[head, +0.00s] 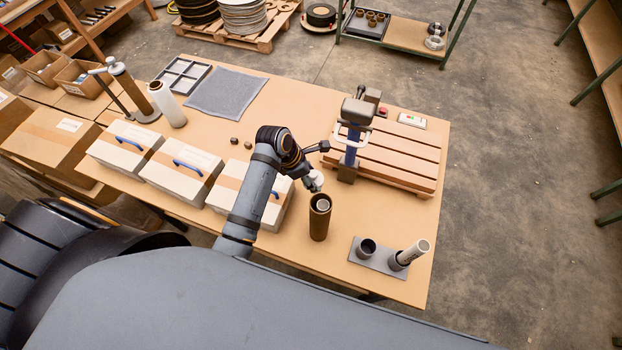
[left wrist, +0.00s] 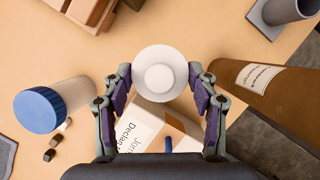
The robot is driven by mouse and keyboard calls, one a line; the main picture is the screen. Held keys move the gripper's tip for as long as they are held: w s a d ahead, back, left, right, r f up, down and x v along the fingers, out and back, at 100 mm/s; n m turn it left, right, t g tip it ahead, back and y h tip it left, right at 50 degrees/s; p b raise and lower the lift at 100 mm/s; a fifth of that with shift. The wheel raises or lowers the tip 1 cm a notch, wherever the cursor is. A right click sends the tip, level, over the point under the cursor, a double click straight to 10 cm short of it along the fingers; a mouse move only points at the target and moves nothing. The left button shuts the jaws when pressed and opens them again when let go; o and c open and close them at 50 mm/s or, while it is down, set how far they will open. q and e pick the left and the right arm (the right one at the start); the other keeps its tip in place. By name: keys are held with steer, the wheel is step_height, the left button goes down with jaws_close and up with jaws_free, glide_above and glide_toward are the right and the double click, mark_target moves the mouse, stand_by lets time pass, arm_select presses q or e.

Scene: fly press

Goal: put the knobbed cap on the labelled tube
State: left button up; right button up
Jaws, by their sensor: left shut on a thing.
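My left gripper (head: 312,181) is shut on the white round cap with a raised knob (left wrist: 159,78), with one finger on each side of it. The cap also shows as a small white piece (head: 317,177) in the head view, above and just behind the top of the brown tube (head: 319,224). The brown tube stands upright on the table, and its open top shows a pale round inside. In the left wrist view the brown tube (left wrist: 290,100) lies to the right of the gripper and bears a white printed label. The cap and the tube are apart. My right gripper is not in view.
The fly press (head: 352,150) and slatted wooden boards (head: 400,155) are behind. White boxes with blue handles (head: 183,175) line the left. A blue-capped white cylinder (left wrist: 45,107) stands nearby.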

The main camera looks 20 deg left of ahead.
arm_select(q)
steer(key=shift+r+p, duration=0.35)
steer(key=shift+r, duration=2.65)
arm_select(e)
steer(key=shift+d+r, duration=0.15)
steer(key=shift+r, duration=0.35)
arm_select(q)
steer(key=shift+b, duration=0.3)
step_height(320, 180, down, 14)
steer(key=b, duration=1.3)
steer(key=shift+r+b, duration=0.1)
steer(key=shift+b, duration=0.2)
steer(key=shift+r+p, duration=0.3)
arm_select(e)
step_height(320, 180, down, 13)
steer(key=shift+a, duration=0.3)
arm_select(q)
steer(key=shift+r, duration=0.1)
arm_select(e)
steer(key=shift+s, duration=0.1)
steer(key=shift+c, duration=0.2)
